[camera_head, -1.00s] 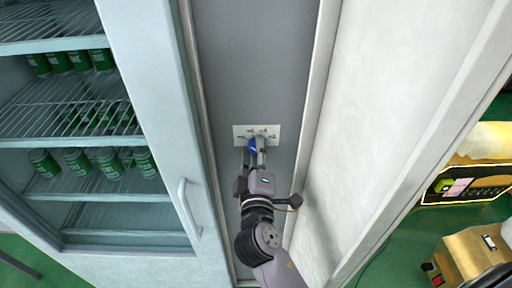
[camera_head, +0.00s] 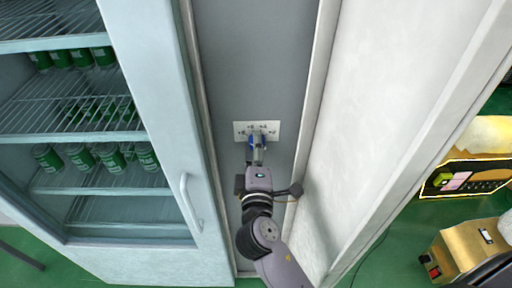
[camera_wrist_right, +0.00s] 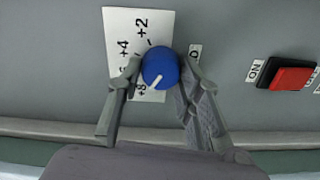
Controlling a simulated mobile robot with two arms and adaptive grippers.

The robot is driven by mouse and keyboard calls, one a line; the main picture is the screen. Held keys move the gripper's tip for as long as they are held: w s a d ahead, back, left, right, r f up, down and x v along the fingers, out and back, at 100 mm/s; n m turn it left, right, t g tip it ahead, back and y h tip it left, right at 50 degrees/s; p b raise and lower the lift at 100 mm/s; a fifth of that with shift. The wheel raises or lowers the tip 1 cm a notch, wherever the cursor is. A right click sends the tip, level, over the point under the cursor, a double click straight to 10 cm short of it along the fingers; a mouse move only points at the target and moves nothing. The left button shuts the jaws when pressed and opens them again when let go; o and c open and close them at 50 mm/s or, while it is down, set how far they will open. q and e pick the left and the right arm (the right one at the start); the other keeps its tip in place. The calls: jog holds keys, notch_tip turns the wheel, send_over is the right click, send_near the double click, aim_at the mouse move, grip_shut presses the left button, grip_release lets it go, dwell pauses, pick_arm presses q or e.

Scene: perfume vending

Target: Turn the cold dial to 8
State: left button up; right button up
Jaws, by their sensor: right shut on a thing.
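The blue cold dial (camera_wrist_right: 161,66) sits on a white scale plate (camera_wrist_right: 122,22) on a grey panel in the right wrist view. The plate shows marks +2, +4 and +8, others partly hidden. The dial's white pointer is angled down and left, close to the +8 mark. My right gripper (camera_wrist_right: 160,80) is shut on the dial, one finger on each side. In the head view the plate (camera_head: 242,127) is on the recessed grey wall, with my right gripper (camera_head: 257,145) at its lower edge. My left gripper is not in view.
A red switch (camera_wrist_right: 292,78) marked ON is to the right of the dial in the wrist view. In the head view, a glass-door fridge (camera_head: 95,190) with green cans stands left. A white side panel (camera_head: 385,120) bounds the recess at right.

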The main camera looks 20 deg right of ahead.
jog(key=o, duration=1.2)
jog(key=shift+a, duration=0.1)
jog(key=shift+c, duration=0.2)
jog(key=v, duration=1.2)
